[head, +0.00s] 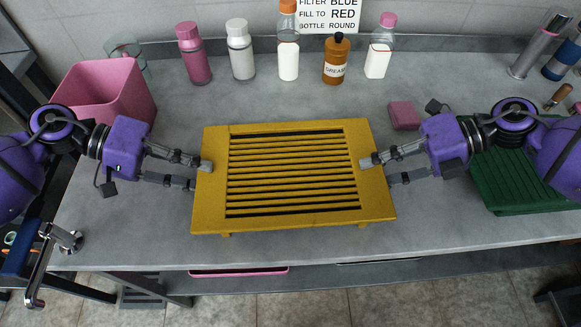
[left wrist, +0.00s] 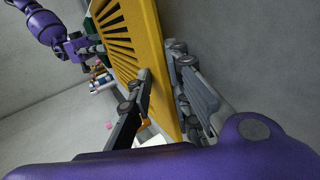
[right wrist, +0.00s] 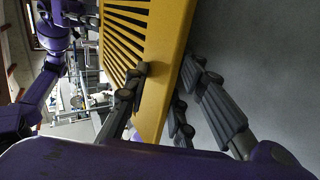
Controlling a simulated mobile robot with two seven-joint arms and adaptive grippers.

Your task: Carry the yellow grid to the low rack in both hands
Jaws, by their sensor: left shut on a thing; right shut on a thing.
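The yellow grid (head: 210,213), a slatted rectangle with short feet, lies roughly level over the middle of the grey counter. I cannot tell whether its feet touch the counter. My left gripper (head: 201,174) is shut on its left edge, one finger on top and the other below. My right gripper (head: 376,172) is shut on its right edge the same way. The grid's edge also shows between the fingers in the left wrist view (left wrist: 152,62) and the right wrist view (right wrist: 165,70). A low dark green ridged rack (head: 505,198) lies at the right, partly hidden by my right arm.
Several bottles, including a brown one (head: 336,62), stand along the back wall. A pink sponge (head: 404,115) lies between the grid and the green rack. A pink tub (head: 105,88) stands at back left, and a tap (head: 50,262) at front left. The front counter strip is clear.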

